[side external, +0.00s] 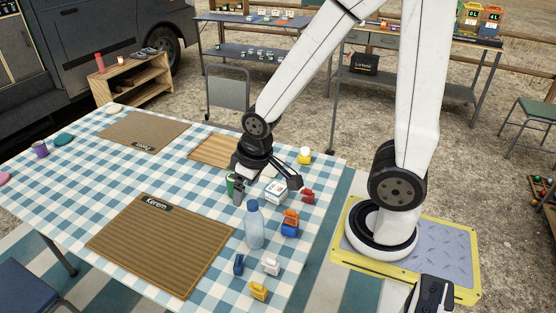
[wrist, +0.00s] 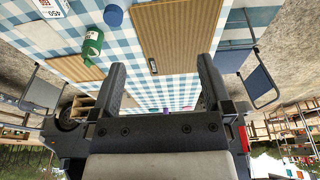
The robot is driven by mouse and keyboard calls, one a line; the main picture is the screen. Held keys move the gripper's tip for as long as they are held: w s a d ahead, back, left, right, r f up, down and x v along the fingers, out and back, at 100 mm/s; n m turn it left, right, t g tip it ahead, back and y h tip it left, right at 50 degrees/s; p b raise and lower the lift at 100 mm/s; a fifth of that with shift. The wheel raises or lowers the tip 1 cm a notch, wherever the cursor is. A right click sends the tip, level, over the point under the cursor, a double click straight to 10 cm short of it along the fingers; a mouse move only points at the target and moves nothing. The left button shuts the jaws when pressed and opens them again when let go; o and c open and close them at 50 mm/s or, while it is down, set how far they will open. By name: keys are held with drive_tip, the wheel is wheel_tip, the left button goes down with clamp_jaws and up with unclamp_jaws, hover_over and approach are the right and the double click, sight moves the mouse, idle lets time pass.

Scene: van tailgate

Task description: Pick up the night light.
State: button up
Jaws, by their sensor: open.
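A small item with a white rounded top and a yellow base, which looks like the night light (side external: 304,156), stands near the table's far right edge in the side external view. I cannot make it out in the wrist view. My gripper (side external: 267,188) is open above the table, to the left of and nearer the camera than that item. In the wrist view my gripper (wrist: 162,78) shows two spread fingers with nothing between them but the table behind.
A green container (side external: 230,184), white box (side external: 275,191) and tall blue bottle (side external: 254,228) stand near my gripper. A red item (side external: 308,196), an orange-and-blue item (side external: 290,224) and several small items line the right side. The brown Kerem mat (side external: 160,245) is bare.

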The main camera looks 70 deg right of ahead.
drive_tip(key=n+g+h, duration=0.3)
drive_tip(key=n+h, duration=0.9)
drive_tip(key=n, duration=0.4)
hover_over(305, 155)
drive_tip(key=a, duration=0.9)
wheel_tip(305, 155, down, 19)
drive_tip(key=d+f+n+t, duration=0.1)
drive_tip(key=f, duration=0.1)
drive_tip(key=d+f+n+t, duration=0.1)
drive_tip(key=d+f+n, duration=0.1)
drive_tip(key=d+f+n+t+h, duration=0.1)
drive_tip(key=f, duration=0.1)
drive_tip(key=shift+s+d+f+n, duration=0.15)
drive_tip(key=shift+s+d+n, duration=0.15)
drive_tip(key=shift+s+n, duration=0.1)
drive_tip(key=shift+d, duration=0.15)
drive_tip(key=shift+x, duration=1.15)
drive_tip(key=shift+w, duration=0.1)
drive_tip(key=shift+x, duration=2.6)
